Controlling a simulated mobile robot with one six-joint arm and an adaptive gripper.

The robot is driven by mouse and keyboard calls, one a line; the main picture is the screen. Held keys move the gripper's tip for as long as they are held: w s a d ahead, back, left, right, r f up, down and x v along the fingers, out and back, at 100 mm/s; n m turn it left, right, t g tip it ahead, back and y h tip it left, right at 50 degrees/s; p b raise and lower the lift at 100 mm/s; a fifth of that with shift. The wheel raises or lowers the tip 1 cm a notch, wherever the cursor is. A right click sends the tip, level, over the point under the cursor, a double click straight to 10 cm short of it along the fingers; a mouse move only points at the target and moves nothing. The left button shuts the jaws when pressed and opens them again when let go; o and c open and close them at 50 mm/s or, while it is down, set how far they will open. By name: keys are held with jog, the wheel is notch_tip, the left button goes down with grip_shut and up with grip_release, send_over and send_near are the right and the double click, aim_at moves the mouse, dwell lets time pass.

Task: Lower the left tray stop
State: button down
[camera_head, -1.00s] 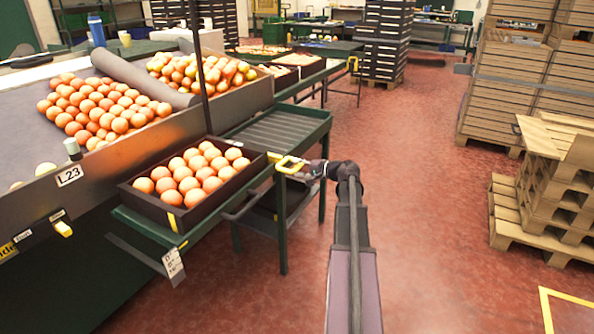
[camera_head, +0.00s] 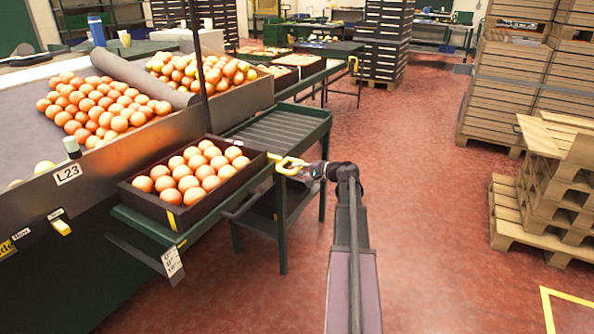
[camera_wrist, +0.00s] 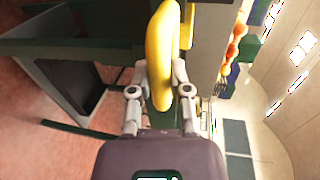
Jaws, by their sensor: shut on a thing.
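The left tray stop is a yellow loop handle (camera_head: 290,166) on the right edge of the green tray stand, beside the front right corner of the dark tray of oranges (camera_head: 200,207). My gripper (camera_head: 304,170) reaches it from the right. In the wrist view the yellow handle (camera_wrist: 159,60) runs between the two fingers of my gripper (camera_wrist: 155,80), which are closed on it. The handle's mounting on the stand is partly hidden in both views.
The green stand's empty slatted part (camera_head: 280,130) lies behind the tray. A sloped bin of oranges (camera_head: 100,105) is at left. Wooden pallets (camera_head: 550,200) stand at right. The red floor between is clear. Another yellow handle (camera_head: 352,64) is farther back.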

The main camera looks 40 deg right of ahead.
notch_tip(320, 180, down, 4)
jog(key=b, duration=0.3)
jog(key=shift+a, duration=0.1)
jog(key=c, duration=0.6)
grip_release()
jog(key=shift+f, duration=0.15)
jog(key=shift+o, duration=0.2)
jog(key=f+v, duration=0.2)
jog(key=v, duration=1.1)
jog(key=shift+s+d+f, duration=0.2)
jog(key=shift+d+f, duration=0.05)
